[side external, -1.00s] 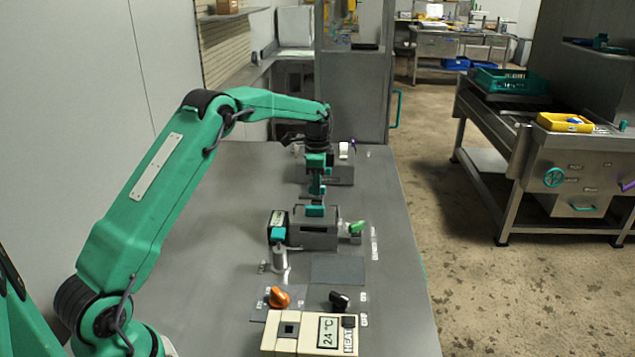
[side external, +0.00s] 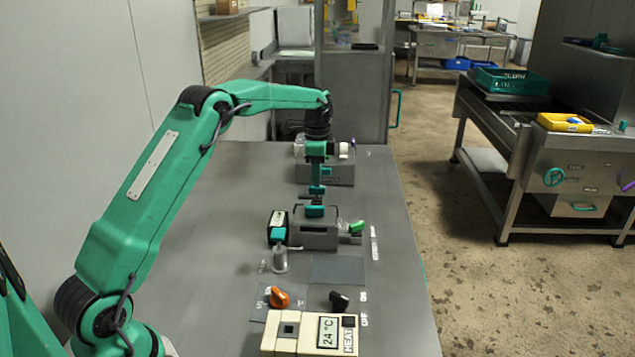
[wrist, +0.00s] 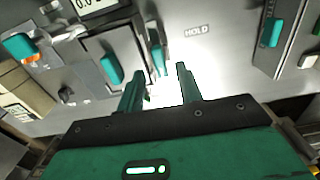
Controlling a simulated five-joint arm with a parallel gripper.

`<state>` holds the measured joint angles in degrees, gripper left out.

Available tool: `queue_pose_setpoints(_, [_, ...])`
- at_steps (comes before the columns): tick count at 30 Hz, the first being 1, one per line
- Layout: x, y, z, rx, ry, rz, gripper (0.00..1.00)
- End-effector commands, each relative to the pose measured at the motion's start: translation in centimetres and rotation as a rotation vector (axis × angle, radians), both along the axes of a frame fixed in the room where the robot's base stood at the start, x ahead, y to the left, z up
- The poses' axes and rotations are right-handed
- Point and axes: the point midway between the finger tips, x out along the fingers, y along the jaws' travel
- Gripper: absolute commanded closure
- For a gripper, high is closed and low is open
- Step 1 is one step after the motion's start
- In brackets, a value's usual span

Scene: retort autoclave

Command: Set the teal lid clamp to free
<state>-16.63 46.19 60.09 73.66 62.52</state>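My gripper (wrist: 160,78) is open, with a clear gap between its two dark teal fingers in the wrist view. A narrow teal lever (wrist: 157,58), which looks like the lid clamp, stands just beyond the fingertips, roughly in line with the gap. It is beside a grey box, left of a HOLD label (wrist: 198,31). I see no contact with it. In the side view my gripper (side external: 316,188) points down above the far side of the grey box (side external: 318,238). A teal block (side external: 315,211) shows on top of that box. I cannot tell the lever apart there.
Nearer are an orange knob (side external: 279,297), a black knob (side external: 340,301) and a cream panel with a display (side external: 328,333). Another grey box (side external: 340,174) stands behind. The table's right side has free room.

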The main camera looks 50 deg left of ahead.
Motion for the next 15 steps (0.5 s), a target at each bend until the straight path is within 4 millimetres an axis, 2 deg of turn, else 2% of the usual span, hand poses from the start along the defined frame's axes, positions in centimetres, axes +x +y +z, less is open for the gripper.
queue_pose_setpoints(3, [0.1,0.0,1.7,0.001,-0.004,0.0,0.65])
queue_pose_setpoints(9, [0.1,0.0,3.8,0.001,-0.003,-0.001,0.65])
queue_pose_setpoints(15, [0.0,0.0,4.6,0.001,-0.001,-0.001,0.65])
